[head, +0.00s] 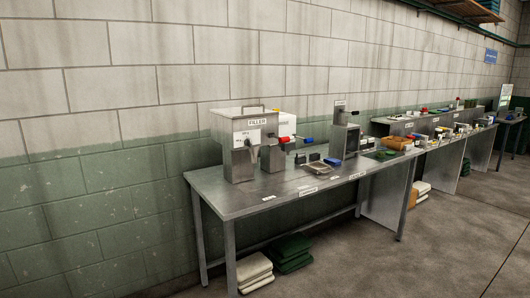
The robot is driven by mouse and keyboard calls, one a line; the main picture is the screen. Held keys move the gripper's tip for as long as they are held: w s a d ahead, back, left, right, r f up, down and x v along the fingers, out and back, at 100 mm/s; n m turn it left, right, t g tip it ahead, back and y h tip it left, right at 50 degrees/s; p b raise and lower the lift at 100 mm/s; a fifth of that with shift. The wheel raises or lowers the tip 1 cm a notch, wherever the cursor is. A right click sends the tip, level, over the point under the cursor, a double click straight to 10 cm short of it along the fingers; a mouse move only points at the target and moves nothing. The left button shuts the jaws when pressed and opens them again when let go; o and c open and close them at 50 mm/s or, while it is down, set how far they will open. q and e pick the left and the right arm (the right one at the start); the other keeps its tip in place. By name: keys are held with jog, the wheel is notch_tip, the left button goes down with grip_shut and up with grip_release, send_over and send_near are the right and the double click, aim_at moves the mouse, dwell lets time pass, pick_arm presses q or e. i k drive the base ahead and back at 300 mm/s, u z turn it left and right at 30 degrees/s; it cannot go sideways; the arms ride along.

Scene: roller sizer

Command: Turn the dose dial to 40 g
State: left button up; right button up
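A steel machine labelled FILLER (242,120) stands on the near left end of a metal table. A white plate (240,138) with small dark markings is on its front. A small dark knob (247,142) shows at this plate and may be the dose dial. Its setting is too small to read. A dark spout-like part hangs below the plate. Neither of my grippers is in view.
The metal table (235,208) has a bare near left corner. Folded sacks (255,271) lie below. The floor in front is clear.

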aim_at(247, 141)
jog(key=u, duration=0.35)
jog(key=i, duration=1.85)
jog(key=u, duration=0.05)
